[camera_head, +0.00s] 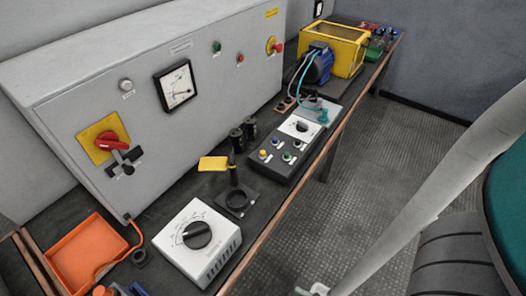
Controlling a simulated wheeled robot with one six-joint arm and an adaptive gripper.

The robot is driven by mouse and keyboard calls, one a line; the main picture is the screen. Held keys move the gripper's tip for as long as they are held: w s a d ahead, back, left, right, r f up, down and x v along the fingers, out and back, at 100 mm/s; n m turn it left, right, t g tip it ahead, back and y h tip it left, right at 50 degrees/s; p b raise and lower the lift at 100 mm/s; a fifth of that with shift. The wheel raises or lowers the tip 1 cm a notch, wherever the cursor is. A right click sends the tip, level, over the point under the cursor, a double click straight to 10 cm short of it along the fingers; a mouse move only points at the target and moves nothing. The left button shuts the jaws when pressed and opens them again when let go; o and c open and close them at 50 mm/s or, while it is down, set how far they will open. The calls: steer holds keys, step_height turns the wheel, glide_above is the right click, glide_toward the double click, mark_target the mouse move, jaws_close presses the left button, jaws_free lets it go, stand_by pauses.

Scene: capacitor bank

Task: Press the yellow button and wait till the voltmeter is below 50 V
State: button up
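The voltmeter (177,86) is a square black-framed dial with a white face on the front of the grey cabinet. Its needle and scale are too small to read. My gripper is not in view. Only a light grey link of my arm shows, running down the right side to the bottom edge, well clear of the box.
A yellow flag-like piece (213,163) on a stand and dark cylinders (241,136) stand left of the control box. A white knob box (199,241) and orange tray (88,252) are nearer. A blue motor (318,66) is behind. The floor (400,135) right of the bench is open.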

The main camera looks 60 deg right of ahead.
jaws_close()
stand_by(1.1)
